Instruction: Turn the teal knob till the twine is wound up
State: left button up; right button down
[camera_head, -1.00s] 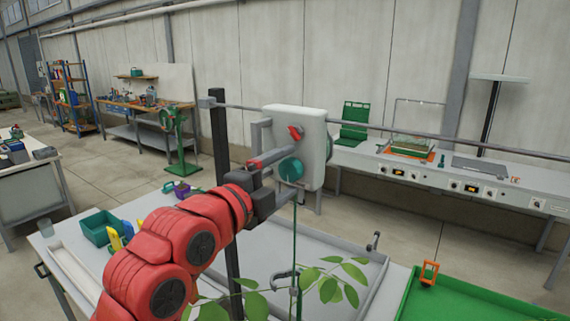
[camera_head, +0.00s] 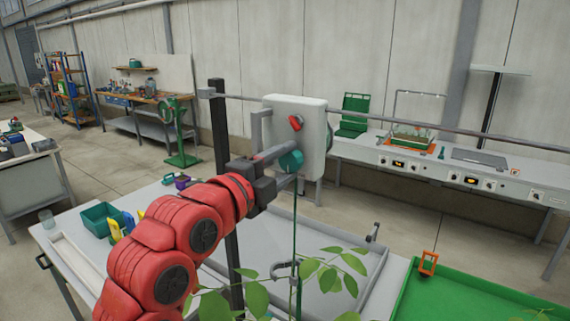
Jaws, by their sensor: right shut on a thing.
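The teal knob (camera_head: 291,160) sticks out from the front of a pale box (camera_head: 313,148) on a post. My right gripper (camera_head: 288,166) is shut on the teal knob, with one finger above it and one below. The green twine (camera_head: 295,225) hangs straight down below the knob, in front of the grey bench. Its lower end is near a dark hook and leaves, and I cannot tell exactly where it ends. My left gripper is not in view.
A red knob (camera_head: 295,122) sits just above the teal one on the box. A leafy plant (camera_head: 330,275) stands in front below. A green tray (camera_head: 470,295) is at the lower right. A teal bin (camera_head: 101,219) stands on the left of the bench.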

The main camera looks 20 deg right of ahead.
jog(key=shift+f+m+b, duration=0.2)
jog(key=shift+m+b, duration=1)
jog(key=shift+b, duration=0.3)
jog(key=shift+m+b, duration=0.6)
jog(key=shift+m, duration=0.4)
jog(key=shift+r+m+b, duration=0.1)
jog(key=shift+m+b, duration=0.25)
jog(key=shift+m, duration=0.55)
jog(key=m, duration=0.4)
jog(key=shift+r+b, duration=0.1)
jog(key=shift+b, duration=0.2)
jog(key=m, duration=0.6)
jog(key=shift+m, duration=0.3)
jog(key=shift+c, duration=1.4)
grip_release()
